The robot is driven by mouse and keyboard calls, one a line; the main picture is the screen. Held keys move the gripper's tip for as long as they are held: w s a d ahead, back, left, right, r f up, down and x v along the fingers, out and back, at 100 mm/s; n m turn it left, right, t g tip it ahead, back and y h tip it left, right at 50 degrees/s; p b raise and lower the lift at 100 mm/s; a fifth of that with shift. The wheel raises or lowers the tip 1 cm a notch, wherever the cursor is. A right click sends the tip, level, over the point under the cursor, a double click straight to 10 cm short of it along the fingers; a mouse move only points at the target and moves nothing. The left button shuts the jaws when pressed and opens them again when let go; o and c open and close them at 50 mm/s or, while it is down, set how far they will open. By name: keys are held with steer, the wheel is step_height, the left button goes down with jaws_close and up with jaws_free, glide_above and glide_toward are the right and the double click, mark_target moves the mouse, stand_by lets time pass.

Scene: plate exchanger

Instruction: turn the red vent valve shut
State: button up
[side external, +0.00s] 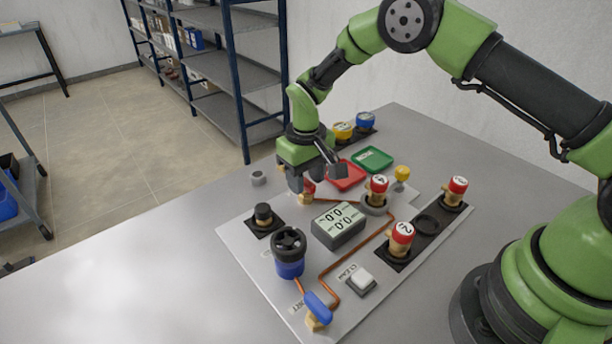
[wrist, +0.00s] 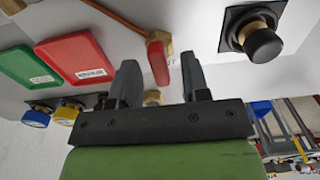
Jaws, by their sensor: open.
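The red vent valve (side external: 308,187) has a red lever handle on a brass body and stands on the light panel, partly hidden by my gripper in the side view. In the wrist view its red handle (wrist: 158,64) shows at the upper middle, with brass (wrist: 161,40) beside it. My gripper (side external: 317,180) is open and points down over the valve. In the wrist view my gripper (wrist: 159,70) has one finger on each side of the handle, with gaps visible. Whether either finger touches it, I cannot tell.
A display box (side external: 338,225) stands close in front of the valve. A red tray (side external: 345,176) and a green tray (side external: 372,159) lie behind it. A black knob (side external: 263,214) is to the left. A red-capped cartridge (side external: 378,187) stands to the right. The table's left front is clear.

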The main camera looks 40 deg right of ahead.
steer(key=shift+c, duration=0.4)
jaws_close()
steer(key=shift+m, duration=0.3)
steer(key=m, duration=0.3)
steer(key=shift+m, duration=0.3)
steer(key=m, duration=0.4)
steer(key=shift+m, duration=0.3)
steer(key=m, duration=0.4)
steer(key=shift+m, duration=2.5)
